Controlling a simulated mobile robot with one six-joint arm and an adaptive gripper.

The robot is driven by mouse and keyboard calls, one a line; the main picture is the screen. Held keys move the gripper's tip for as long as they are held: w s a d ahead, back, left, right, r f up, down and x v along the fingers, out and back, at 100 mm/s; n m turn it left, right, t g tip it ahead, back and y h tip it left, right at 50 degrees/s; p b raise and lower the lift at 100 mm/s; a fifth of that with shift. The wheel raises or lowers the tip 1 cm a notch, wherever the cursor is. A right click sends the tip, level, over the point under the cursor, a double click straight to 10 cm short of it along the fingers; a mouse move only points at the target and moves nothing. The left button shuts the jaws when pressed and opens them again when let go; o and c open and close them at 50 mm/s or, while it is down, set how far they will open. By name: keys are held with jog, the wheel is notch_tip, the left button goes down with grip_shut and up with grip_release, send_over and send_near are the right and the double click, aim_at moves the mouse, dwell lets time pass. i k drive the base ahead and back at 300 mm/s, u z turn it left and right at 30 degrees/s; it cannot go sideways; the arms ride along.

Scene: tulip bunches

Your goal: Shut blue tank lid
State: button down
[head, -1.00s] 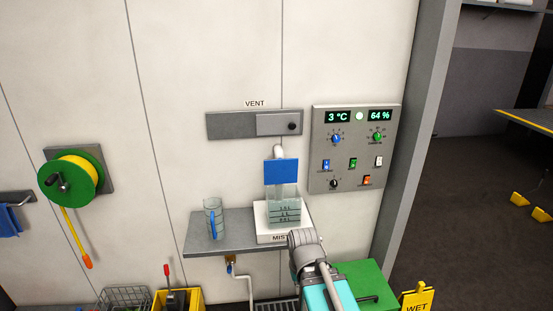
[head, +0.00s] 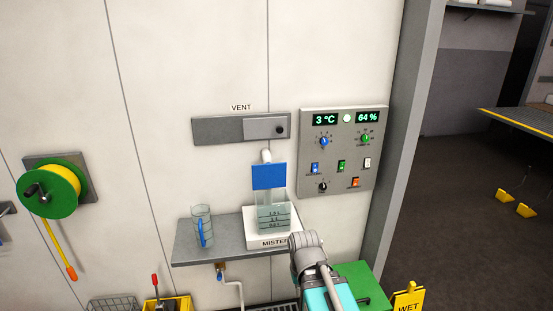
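The blue lid (head: 269,176) stands raised at the top of the clear tank (head: 274,215), in front of the wall. The tank has level marks and sits on a white base (head: 262,238) labelled MISTER, on a grey shelf (head: 208,246). My arm reaches up from the bottom, and its wrist is below and right of the tank. The fingers of my gripper cannot be made out, so whether it is open or shut does not show.
A clear jug with a blue handle (head: 202,227) stands on the shelf left of the tank. A control panel (head: 342,150) is on the wall at right, and a VENT slide (head: 240,129) is above. A green box (head: 362,283) and yellow WET sign (head: 408,299) are low at right.

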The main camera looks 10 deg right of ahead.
aim_at(268, 175)
jog(key=z, duration=0.05)
jog(key=i, duration=0.9)
jog(key=u, duration=0.05)
